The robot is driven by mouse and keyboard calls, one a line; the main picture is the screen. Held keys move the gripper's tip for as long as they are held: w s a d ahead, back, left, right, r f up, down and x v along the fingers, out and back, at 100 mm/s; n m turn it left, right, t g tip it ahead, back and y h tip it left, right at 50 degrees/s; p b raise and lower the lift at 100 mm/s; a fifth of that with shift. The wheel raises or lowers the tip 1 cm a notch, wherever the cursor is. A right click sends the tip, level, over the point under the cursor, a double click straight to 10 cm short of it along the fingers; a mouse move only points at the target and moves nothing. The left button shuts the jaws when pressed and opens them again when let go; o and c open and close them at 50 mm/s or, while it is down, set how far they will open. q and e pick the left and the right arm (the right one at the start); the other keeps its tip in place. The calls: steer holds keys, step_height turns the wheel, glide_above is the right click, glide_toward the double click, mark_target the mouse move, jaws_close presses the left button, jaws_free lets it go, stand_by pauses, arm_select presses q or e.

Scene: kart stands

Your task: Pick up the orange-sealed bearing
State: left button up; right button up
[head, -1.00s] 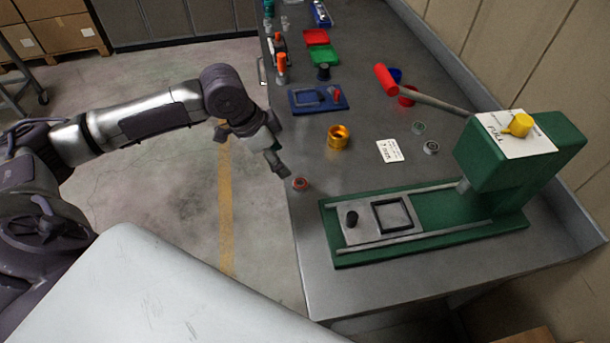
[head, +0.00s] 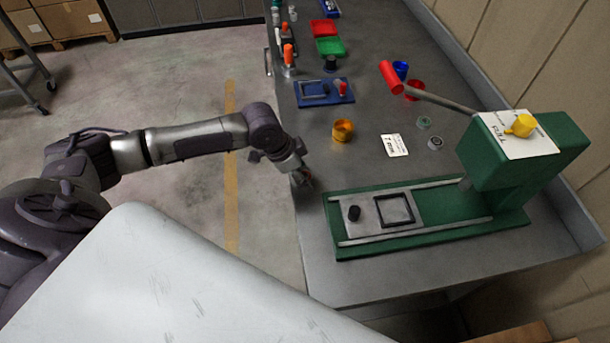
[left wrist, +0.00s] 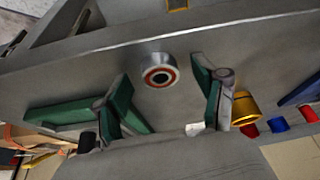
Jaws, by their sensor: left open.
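The orange-sealed bearing (left wrist: 159,76) is a metal ring with an orange-red seal and dark centre, lying on the grey bench in the left wrist view. My left gripper (left wrist: 160,82) is open and empty, its green-padded fingers apart to either side of the bearing in that view. I see no contact with it. In the head view, my left gripper (head: 301,178) is over the bench's left edge, at the bearing's place, and mostly hides it. My right gripper is not in view.
A green press (head: 440,233) stands just right of my left gripper. A gold cup (head: 342,132), a white card (head: 394,145), a green-sealed bearing (head: 424,122) and a dark-sealed bearing (head: 435,142) lie farther back. A blue fixture (head: 312,97) and trays are beyond.

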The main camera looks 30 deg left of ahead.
mark_target(310, 174)
arm_select(q)
steer(key=c, duration=1.3)
steer(key=shift+r, duration=0.1)
steer(key=shift+r, duration=0.5)
step_height(310, 174, up, 3)
steer(key=shift+f+b, duration=0.1)
steer(key=shift+b, duration=0.55)
steer(key=s+d+r, duration=0.1)
steer(key=d+r, duration=0.1)
steer(key=d, duration=0.1)
steer(key=s+d+r+b, duration=0.1)
steer(key=d+r, duration=0.1)
steer(key=d, duration=0.2)
steer(key=s+d+r, duration=0.1)
steer(key=d+r, duration=0.2)
steer(key=d, duration=0.1)
steer(key=shift+d+b, duration=0.15)
steer(key=shift+b, duration=0.2)
